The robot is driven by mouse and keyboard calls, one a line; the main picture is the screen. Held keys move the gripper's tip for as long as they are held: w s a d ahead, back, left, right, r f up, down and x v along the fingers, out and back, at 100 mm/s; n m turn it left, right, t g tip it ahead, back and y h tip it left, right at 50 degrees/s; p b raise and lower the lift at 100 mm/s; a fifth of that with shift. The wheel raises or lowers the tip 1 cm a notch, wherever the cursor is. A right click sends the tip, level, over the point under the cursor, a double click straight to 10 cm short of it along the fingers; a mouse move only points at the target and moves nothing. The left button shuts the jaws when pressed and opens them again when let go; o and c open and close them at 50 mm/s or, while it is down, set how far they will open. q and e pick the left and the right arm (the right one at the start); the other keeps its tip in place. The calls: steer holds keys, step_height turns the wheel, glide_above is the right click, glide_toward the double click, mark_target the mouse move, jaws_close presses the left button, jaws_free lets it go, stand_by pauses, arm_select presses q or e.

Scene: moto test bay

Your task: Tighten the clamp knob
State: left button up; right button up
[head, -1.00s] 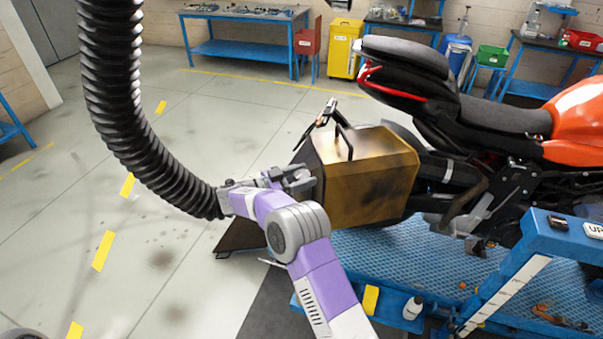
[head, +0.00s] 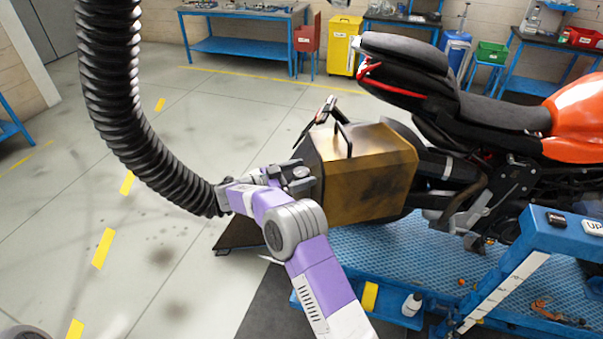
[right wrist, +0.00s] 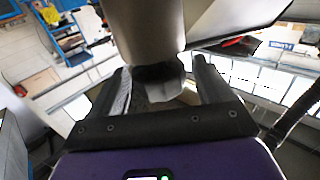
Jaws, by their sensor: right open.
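My right gripper (head: 296,176) is at the left end of the brass-coloured box (head: 368,180) behind the motorcycle. In the right wrist view its two dark fingers (right wrist: 165,88) stand apart. A dark, lobed part that looks like the clamp knob (right wrist: 158,72) shows between them, below a grey-brown cylinder (right wrist: 145,28). I cannot tell whether the fingers touch it. In the head view the knob is not clearly visible, as the gripper covers that spot. My left gripper is not in view.
A thick black ribbed hose (head: 110,110) hangs down at left and ends by my right wrist. The motorcycle (head: 500,115) stands at right on a blue lift (head: 400,250). A black handle (head: 344,140) sticks up from the box. The floor at left is clear.

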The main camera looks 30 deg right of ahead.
steer(key=a, duration=0.7)
steer(key=shift+w, duration=0.35)
